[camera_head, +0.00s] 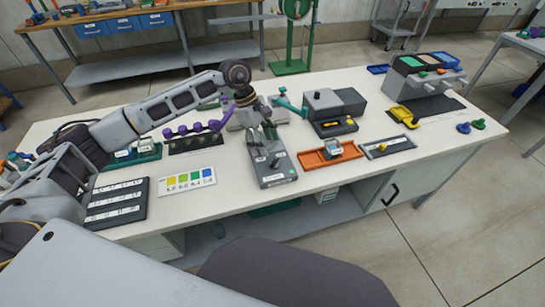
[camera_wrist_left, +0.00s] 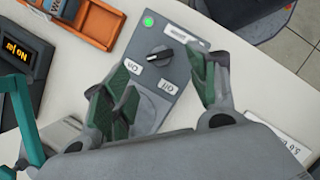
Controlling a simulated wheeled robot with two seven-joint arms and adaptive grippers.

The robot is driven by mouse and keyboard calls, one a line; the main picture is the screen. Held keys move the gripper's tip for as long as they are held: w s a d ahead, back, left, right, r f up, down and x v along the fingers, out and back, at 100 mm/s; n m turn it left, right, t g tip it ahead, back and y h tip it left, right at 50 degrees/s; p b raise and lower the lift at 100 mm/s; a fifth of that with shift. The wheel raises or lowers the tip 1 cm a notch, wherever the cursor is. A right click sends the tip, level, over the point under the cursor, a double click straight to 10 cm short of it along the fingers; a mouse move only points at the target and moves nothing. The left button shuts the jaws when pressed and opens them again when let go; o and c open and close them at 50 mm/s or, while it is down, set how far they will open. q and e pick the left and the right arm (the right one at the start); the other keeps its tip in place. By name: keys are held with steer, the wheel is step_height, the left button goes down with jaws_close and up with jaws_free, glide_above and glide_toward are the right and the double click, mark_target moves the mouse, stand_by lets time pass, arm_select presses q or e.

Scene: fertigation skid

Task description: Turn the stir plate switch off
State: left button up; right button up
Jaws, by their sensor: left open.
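The stir plate (camera_head: 272,178) is a grey box near the middle of the table's front half. In the left wrist view, its front (camera_wrist_left: 180,60) has a lit green lamp (camera_wrist_left: 149,21). Its black rotary switch (camera_wrist_left: 160,57) has a white mark that appears to point towards the "On" label (camera_wrist_left: 132,67). The "Off" label (camera_wrist_left: 167,87) is beside it. My left gripper (camera_head: 257,138) is above the plate's rear part. In the wrist view its green-padded fingers (camera_wrist_left: 165,88) are open, spread either side of the plate, with nothing between them. Contact with the switch is not visible. My right gripper is not in view.
A colour-square card (camera_head: 187,180) lies left. A purple-handled manifold (camera_head: 193,141) and a dark box (camera_head: 348,104) stand behind. Bare table separates card and plate.

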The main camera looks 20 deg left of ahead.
mark_target(274, 160)
arm_select(q)
steer(key=shift+x, duration=3.35)
steer(key=c, duration=1)
